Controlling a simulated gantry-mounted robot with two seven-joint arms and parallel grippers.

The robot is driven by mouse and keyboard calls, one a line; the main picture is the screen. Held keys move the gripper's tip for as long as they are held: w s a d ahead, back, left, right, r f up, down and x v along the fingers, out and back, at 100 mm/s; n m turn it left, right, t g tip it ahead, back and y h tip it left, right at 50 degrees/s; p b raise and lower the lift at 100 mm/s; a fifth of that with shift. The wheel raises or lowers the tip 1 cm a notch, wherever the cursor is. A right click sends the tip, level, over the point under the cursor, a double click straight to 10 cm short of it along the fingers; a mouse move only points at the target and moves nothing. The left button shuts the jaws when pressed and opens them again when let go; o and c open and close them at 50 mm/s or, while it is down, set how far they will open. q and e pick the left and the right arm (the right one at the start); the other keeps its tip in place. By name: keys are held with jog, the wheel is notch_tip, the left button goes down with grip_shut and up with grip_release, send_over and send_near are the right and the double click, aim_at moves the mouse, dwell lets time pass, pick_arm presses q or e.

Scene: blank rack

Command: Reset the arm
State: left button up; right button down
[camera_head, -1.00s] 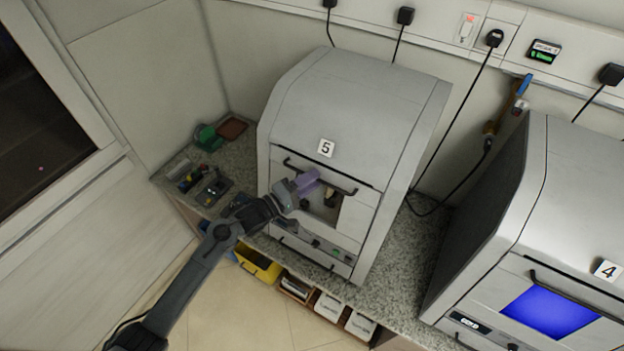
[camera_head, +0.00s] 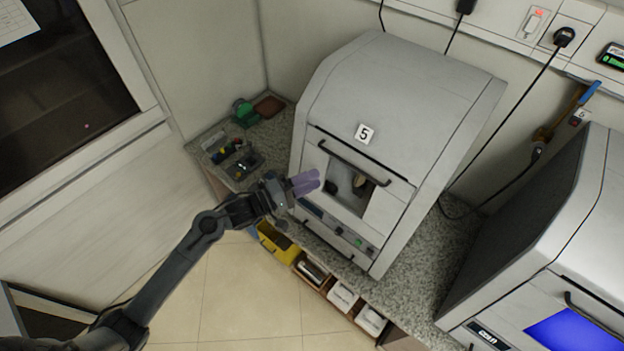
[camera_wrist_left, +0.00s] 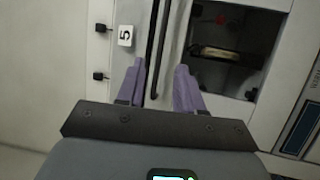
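My left arm comes in from the lower left in the head view. Its gripper (camera_head: 306,183) has purple fingers and is in front of machine 5 (camera_head: 402,110), near the left side of its window opening. In the left wrist view the two purple fingers (camera_wrist_left: 162,85) are spread apart with nothing between them. Beyond them are the dark handle bar (camera_wrist_left: 157,48) and the number 5 label (camera_wrist_left: 125,36). Whether the fingers touch the machine cannot be told. My right gripper is not in view.
Machine 4 (camera_head: 560,240) with a blue screen stands at the right. Small tools and a green item (camera_head: 244,112) lie on the counter left of machine 5. A yellow bin (camera_head: 276,243) and several boxes sit below the counter edge. The floor (camera_head: 235,295) is clear.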

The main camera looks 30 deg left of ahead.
pick_arm(q)
jog(key=s+d+f+g+y+p, duration=0.1)
jog(key=s+d+f+y+p, duration=0.1)
jog(key=s+d+p, duration=0.3)
jog(key=s+d+f+g+y, duration=0.1)
jog(key=s+d+f+y, duration=0.15)
jog(key=s, duration=0.55)
jog(key=s+a+m+g+y, duration=0.2)
jog(key=s+m+g, duration=0.3)
jog(key=s+m, duration=0.1)
jog(key=s+a+r+m+g+y+p, duration=0.1)
jog(key=s+a+m+g+y, duration=0.1)
jog(key=s+m+g, duration=0.3)
jog(key=s+m+y, duration=0.1)
jog(key=s+m, duration=0.1)
jog(key=s, duration=0.2)
jog(key=shift+s+r+p, duration=0.2)
jog(key=shift+r+p, duration=0.05)
jog(key=shift+p, duration=0.05)
